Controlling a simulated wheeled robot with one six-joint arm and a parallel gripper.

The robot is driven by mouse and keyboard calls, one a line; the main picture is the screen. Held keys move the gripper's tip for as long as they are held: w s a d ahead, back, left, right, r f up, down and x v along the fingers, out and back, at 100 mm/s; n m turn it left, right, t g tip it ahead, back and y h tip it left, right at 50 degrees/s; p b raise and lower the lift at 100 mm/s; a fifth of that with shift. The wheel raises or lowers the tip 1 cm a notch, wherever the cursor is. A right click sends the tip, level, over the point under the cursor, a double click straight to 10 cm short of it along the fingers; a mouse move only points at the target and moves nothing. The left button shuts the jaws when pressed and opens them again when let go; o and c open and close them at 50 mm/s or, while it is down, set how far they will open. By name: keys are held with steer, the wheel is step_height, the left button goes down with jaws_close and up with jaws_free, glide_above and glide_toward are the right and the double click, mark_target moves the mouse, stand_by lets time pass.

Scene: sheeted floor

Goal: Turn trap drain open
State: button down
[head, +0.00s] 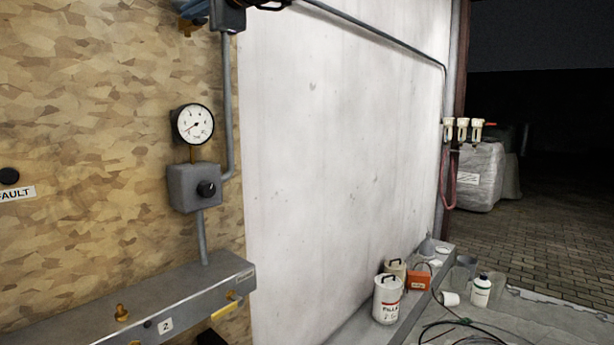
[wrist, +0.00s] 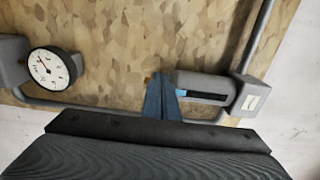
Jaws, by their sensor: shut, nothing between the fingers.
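No part is marked as the trap drain, and I cannot tell which fitting it is.
A round gauge (head: 194,124) sits above a grey box with a black knob (head: 207,188); a gauge also shows in the wrist view (wrist: 52,68). Pipes (head: 228,110) run up the wall.

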steer(key=b+v, duration=0.1)
steer(key=v, duration=0.5)
steer(key=shift+b, duration=0.4)
steer(key=shift+w, duration=0.1)
steer(key=w+d+f+n+g+h, duration=0.1)
steer(key=d+f+h, duration=0.35)
steer(key=f, duration=0.85)
steer(key=w+d+f+n+g+h, duration=0.15)
steer(key=d+f, duration=0.55)
steer(key=f, duration=0.7)
steer(key=w+d+f+n+g+h, duration=0.15)
steer(key=d+f, duration=0.35)
steer(key=f, duration=0.8)
steer(key=s+d+f+n+g+h, duration=0.2)
steer(key=s+d+f+g+h, duration=0.1)
steer(key=s+d+f, duration=0.7)
steer(key=s+d+f+n+g+h, duration=0.2)
steer(key=s+d+f+g+h, duration=0.1)
steer(key=s+d+f, duration=0.8)
steer(key=s+f+g, duration=0.1)
steer(key=s+f, duration=0.2)
steer(key=f, duration=0.3)
steer(key=shift+s+f, duration=0.15)
steer(key=shift+f, duration=0.2)
